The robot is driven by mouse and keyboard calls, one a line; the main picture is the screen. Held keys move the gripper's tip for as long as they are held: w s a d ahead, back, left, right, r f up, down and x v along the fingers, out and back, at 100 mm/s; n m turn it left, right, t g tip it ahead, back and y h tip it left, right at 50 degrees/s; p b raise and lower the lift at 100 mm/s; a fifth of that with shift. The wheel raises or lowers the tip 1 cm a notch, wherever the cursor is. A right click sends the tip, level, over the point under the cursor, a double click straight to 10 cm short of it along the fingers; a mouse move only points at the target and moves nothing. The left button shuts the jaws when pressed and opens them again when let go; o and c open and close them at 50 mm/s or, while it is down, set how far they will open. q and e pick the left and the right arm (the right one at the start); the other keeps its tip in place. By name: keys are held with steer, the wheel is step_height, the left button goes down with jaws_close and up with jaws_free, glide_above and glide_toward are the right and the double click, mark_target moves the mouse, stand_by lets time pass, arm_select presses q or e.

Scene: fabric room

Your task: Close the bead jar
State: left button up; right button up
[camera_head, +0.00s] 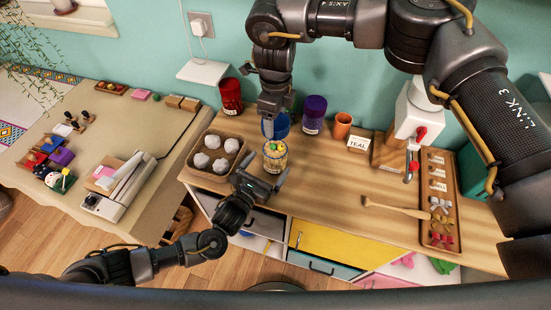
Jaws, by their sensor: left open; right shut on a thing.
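The bead jar (275,161) is a clear, upright jar of coloured beads near the front edge of the wooden counter. Colourful beads show at its top. My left gripper (264,170) is open at the jar's front, low down, with its fingers spread toward it; I cannot tell whether they touch it. My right gripper (268,132) points down from above, just over the jar's back left rim. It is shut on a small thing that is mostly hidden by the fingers. I cannot make out a lid clearly.
A tray of white balls (210,178) stands close left of the jar. A blue canister (281,124) is right behind it, with a red canister (231,95), purple canister (314,112) and orange cup (342,125) along the back. A wooden mallet-like tool (395,208) lies right; the counter between is clear.

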arm_select(q)
steer(key=shift+x, duration=1.55)
steer(key=c, duration=1.5)
steer(key=shift+o, duration=0.2)
arm_select(e)
steer(key=shift+f, duration=2.5)
